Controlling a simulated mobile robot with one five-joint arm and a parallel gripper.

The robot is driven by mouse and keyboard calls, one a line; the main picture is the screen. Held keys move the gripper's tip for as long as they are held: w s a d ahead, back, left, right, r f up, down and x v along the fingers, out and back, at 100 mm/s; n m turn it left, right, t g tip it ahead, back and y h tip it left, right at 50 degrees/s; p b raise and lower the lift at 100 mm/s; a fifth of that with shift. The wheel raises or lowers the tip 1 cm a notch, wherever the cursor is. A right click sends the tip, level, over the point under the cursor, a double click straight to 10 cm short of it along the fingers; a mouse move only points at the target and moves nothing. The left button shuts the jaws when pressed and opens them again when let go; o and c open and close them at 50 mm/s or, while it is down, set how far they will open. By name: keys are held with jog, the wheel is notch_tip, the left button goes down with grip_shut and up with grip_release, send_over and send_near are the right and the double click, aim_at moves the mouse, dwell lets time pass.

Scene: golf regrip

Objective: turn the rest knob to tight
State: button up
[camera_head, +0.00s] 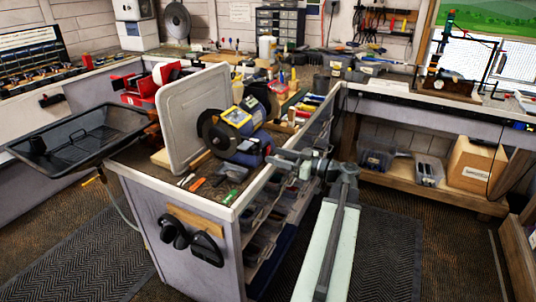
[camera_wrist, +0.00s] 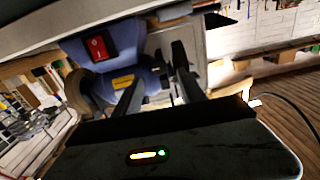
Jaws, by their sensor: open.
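The bench grinder (camera_head: 238,130), blue with a yellow label and dark wheels, stands on the near bench. Its blue body with a red switch (camera_wrist: 97,47) fills the upper left of the wrist view. My gripper (camera_head: 272,157) is at the grinder's right front side, above the bench edge. In the wrist view my gripper (camera_wrist: 158,62) is open, its two dark fingers apart and pointing at the grinder. I cannot clearly make out the rest knob; a finger may hide it, and I cannot tell whether anything touches the fingers.
A pale upright board (camera_head: 195,115) stands left of the grinder. Small tools (camera_head: 198,184) lie on the near bench (camera_head: 180,198) in front of it. Bins (camera_head: 262,215) sit under the bench's right edge. A black tray (camera_head: 85,135) juts out at left. Floor mats show on both sides.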

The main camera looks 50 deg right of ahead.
aim_at(259, 151)
jog(key=shift+s, duration=0.1)
jog(key=x, duration=0.5)
dwell(0.7)
grip_shut()
